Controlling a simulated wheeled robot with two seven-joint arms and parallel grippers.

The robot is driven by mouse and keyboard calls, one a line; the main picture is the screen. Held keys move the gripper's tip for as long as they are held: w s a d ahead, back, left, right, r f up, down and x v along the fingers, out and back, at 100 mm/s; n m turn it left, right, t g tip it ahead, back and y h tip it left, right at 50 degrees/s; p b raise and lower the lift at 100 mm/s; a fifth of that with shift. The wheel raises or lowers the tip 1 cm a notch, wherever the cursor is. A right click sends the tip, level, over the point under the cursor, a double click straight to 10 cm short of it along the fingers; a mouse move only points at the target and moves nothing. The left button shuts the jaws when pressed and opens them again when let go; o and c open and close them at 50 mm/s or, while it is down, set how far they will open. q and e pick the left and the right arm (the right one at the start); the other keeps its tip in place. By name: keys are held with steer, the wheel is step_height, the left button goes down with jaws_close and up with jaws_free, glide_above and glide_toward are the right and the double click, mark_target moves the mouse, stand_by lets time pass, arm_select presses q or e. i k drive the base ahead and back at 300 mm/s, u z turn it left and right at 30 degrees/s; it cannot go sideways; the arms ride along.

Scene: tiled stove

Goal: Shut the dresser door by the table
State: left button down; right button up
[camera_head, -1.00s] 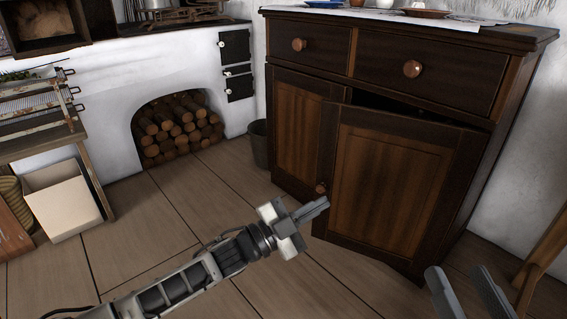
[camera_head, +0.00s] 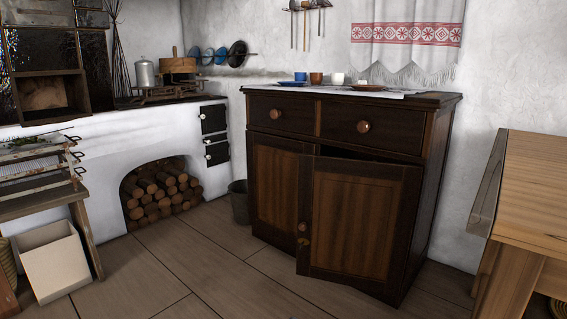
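The dark wooden dresser (camera_head: 433,190) stands against the back wall, in the middle right of the head view. Its right door (camera_head: 354,222) is ajar, swung out a little toward me on the knob side, with a dark gap along its top edge. The door's round knob (camera_head: 302,227) is at its left edge. The left door (camera_head: 276,185) looks shut. The wooden table (camera_head: 543,185) stands to the right of the dresser. Neither of my grippers is in view now.
A white stove (camera_head: 105,165) with a firewood niche (camera_head: 158,193) stands at the left. A dark bucket (camera_head: 239,202) sits between stove and dresser. A white box (camera_head: 53,262) is at the lower left. The floor (camera_head: 215,265) before the dresser is clear. Cups and plates stand on the dresser.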

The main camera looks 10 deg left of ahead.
mark_target(356, 220)
steer(key=u, duration=0.55)
steer(key=i, duration=1.6)
steer(key=z, duration=0.85)
steer(key=i, duration=0.5)
steer(key=u, duration=0.05)
